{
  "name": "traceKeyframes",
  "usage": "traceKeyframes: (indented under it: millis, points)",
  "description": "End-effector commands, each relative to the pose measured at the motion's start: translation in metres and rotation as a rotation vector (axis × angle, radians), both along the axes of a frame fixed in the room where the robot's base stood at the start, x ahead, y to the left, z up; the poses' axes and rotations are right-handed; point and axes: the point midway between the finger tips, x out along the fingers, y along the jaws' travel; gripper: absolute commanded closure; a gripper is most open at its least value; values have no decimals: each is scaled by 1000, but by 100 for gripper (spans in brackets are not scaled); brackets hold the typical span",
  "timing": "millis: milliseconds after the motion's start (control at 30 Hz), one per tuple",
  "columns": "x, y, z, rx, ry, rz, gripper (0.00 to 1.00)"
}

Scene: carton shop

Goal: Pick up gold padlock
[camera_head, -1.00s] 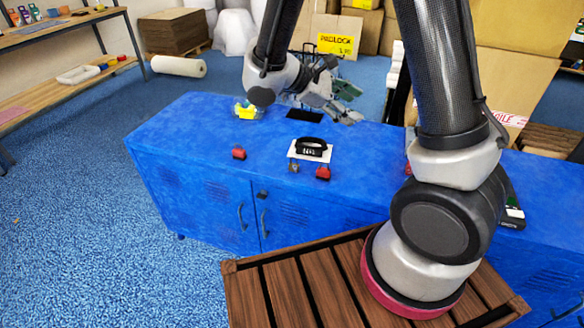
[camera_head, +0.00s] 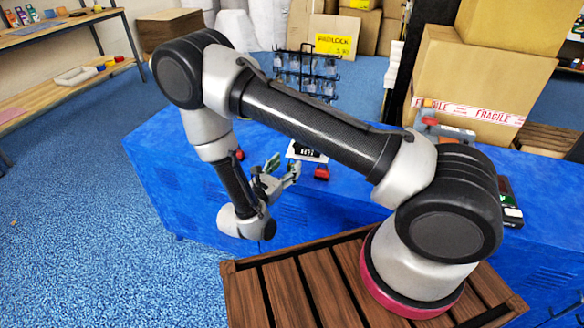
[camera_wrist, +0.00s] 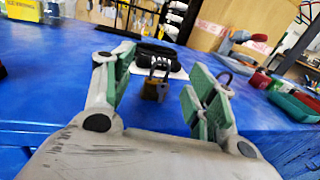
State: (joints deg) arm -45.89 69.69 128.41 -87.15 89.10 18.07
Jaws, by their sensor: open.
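The gold padlock (camera_wrist: 155,89) stands upright on the blue cabinet top in the wrist view, its shackle up, just in front of a white card. It sits between and beyond the two green-padded fingers of my gripper (camera_wrist: 160,72), which are open and empty. In the head view my gripper (camera_head: 284,170) is low at the near edge of the cabinet, pointing toward the card. There I cannot make out the gold padlock behind the fingers.
A black combination lock (camera_head: 305,151) lies on the white card behind the gold padlock. A red padlock (camera_head: 322,172) is close to the right, another red item (camera_head: 239,154) to the left. A carton (camera_head: 470,90) and a red-and-grey tool (camera_head: 440,128) stand at the right.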

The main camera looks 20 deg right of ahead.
Motion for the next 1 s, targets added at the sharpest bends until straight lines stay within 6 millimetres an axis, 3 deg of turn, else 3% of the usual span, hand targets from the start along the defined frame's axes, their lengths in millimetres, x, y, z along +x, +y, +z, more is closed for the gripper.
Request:
traceKeyframes:
  millis: [200, 500, 800, 1000]
  points:
    - [22, -27, -2, 0, 0, -5, 43]
    - [27, -31, -2, 1, 1, -2, 43]
    - [27, -31, -2, 1, 1, -2, 95]
    - [27, -31, -2, 0, 0, -2, 95]
